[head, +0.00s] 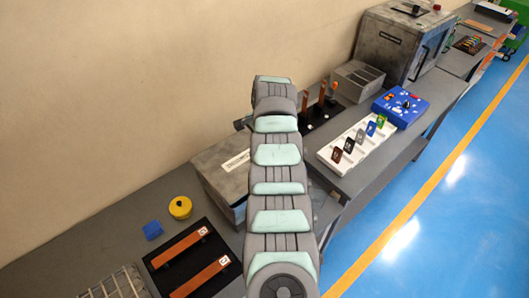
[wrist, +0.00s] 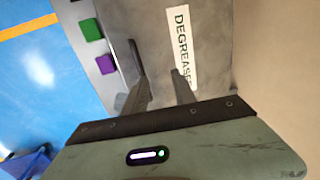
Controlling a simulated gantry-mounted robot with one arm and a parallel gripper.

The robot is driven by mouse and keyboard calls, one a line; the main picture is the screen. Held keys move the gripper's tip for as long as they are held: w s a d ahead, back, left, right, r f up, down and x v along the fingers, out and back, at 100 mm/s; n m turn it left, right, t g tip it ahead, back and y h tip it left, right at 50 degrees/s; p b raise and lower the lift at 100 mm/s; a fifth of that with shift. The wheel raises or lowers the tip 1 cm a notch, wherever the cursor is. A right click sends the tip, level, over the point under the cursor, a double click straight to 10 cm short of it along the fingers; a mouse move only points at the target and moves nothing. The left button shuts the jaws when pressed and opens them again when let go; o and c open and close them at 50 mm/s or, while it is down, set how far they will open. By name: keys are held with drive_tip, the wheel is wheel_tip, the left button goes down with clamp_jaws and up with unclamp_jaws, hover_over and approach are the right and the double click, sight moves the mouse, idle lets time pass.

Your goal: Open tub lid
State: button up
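The tub (head: 212,170) is a worn grey box on the bench, left of my arm in the head view, with a white label on it. In the wrist view, its grey surface (wrist: 158,30) fills the middle, with a white label reading "DEGREASE…" (wrist: 181,45), partly covered by a finger. I cannot make out a lid edge or handle. My gripper (wrist: 155,62) is over this surface, its two dark fingers apart with nothing visible between them. Whether the fingertips touch the tub is unclear. In the head view my arm hides the gripper and the tub's right part.
Right of my arm are a white tag rack (head: 335,160) and a blue box (head: 410,112). Green (wrist: 91,29) and purple (wrist: 106,64) squares show in the wrist view.

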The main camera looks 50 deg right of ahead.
drive_tip(key=shift+s+f, duration=0.15)
drive_tip(key=shift+f, duration=0.2)
idle(0.4)
